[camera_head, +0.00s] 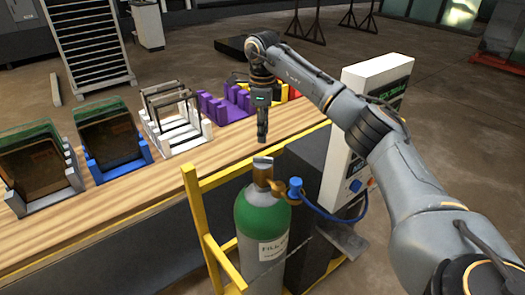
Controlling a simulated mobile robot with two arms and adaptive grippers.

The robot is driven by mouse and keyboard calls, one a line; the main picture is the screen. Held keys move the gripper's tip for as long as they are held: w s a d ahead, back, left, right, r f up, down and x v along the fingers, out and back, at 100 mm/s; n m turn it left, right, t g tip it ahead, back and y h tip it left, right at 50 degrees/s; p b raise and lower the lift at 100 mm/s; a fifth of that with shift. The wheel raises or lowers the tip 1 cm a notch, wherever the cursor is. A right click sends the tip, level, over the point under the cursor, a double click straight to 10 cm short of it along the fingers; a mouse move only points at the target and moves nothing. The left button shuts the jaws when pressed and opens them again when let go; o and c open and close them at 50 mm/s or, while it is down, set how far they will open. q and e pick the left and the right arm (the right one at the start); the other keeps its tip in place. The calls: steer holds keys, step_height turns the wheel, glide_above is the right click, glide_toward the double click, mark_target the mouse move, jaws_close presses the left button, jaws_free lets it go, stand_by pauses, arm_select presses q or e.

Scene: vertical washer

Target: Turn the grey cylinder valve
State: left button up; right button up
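My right gripper (262,140) hangs straight down from the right arm, just above and apart from the valve. Its fingers look narrow and close together, and nothing shows between them. My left gripper is outside the picture.
A blue-capped fitting (295,187) with a blue hose sits right of the neck. A white control box (362,135) stands behind it. Yellow cart rails (195,195) flank the cylinder. A wooden bench (95,208) with coloured racks runs along the left.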

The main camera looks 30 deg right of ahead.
mark_target(263, 158)
step_height(263, 158, down, 8)
steer(key=shift+f+p, duration=0.25)
steer(key=shift+p, duration=0.9)
jaws_close()
